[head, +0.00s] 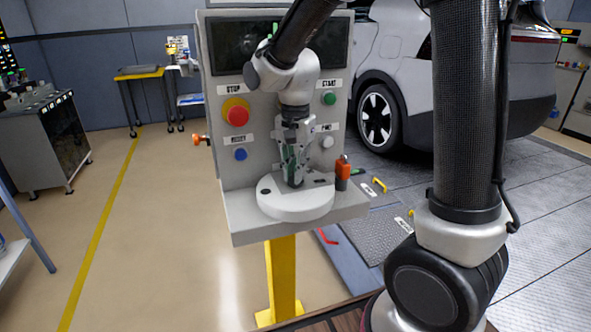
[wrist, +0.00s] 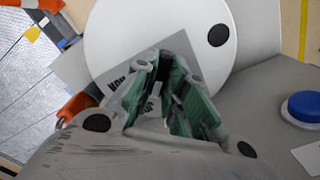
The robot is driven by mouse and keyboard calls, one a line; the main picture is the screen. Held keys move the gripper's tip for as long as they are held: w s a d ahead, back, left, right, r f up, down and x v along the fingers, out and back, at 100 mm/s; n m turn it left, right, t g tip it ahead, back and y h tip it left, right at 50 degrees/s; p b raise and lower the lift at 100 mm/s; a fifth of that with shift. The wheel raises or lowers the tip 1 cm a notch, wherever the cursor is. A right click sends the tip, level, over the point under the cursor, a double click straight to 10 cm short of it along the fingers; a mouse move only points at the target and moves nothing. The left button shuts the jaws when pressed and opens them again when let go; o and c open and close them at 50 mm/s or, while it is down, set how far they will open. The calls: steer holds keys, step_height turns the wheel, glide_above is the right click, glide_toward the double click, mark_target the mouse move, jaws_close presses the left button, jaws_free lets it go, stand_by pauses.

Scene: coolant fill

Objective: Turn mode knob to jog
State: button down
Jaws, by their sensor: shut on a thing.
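The console (head: 222,130) stands ahead with a shelf at its foot. A grey label plate (head: 319,181) lies at the shelf, partly over a white round disc (head: 290,211). My gripper (head: 294,182) points down onto this plate from above. Its green-padded fingers in the wrist view (wrist: 178,100) are closed over the plate, with dark lettering beside them. The mode knob itself is hidden by the fingers, so its pointing direction cannot be read. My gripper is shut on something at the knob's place.
The console face carries a red stop button (head: 237,115), a green start button (head: 329,98), a blue button (head: 240,155) and a white button (head: 327,142). An orange-topped part (head: 343,168) stands close right of my gripper. A car (head: 400,75) is behind.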

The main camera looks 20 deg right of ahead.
steer(key=c, duration=1.5)
jaws_free()
steer(key=shift+o, duration=0.2)
steer(key=shift+r, duration=0.1)
step_height(320, 180, up, 12)
